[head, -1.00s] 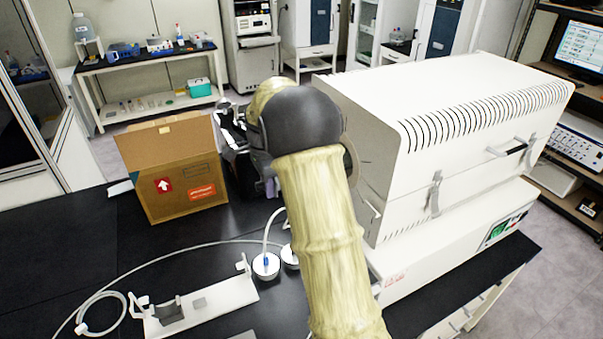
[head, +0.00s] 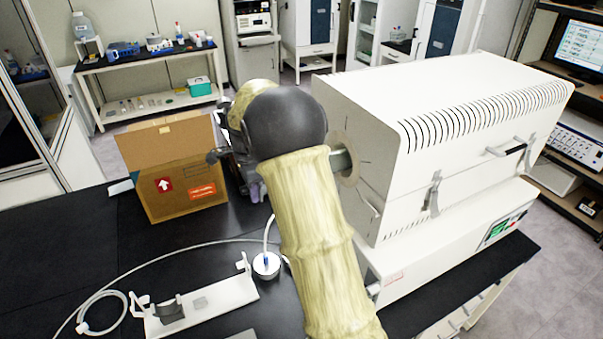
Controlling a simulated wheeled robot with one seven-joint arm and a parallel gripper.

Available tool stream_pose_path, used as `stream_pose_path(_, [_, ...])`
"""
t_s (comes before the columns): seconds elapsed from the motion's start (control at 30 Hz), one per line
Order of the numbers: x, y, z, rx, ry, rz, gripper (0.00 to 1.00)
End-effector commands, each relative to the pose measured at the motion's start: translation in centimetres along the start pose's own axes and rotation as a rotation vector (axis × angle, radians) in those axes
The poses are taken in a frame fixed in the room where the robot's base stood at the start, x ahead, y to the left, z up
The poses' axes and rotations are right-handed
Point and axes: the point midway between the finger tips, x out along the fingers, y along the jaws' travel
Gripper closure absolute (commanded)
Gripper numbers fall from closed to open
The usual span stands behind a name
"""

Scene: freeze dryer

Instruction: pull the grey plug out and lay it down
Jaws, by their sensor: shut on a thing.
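My gripper (head: 236,165) is left of the white furnace's side opening, above the black bench and close to the cardboard box. My own arm hides most of it. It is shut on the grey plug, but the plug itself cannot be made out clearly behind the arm. A short grey-green tube (head: 341,161) sticks out of the round flange (head: 349,177) on the left side of the white furnace (head: 440,130). The arm covers the tube's left end.
A cardboard box (head: 175,190) stands open at the bench's back left. A white stand (head: 212,301) with a dark cradle, a thin hose and a round white-topped vessel (head: 266,265) are at the front. The black bench (head: 70,240) is clear at the left.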

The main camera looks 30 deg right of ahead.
Motion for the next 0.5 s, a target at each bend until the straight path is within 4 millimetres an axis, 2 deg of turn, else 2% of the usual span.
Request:
stream_pose_path(0.17, [0.1, 0.4, 0.2, -0.001, 0.0, 0.0, 1.0])
stream_pose_path(0.5, [0.0, 2.8, 1.4, -0.002, 0.0, 0.0, 1.0])
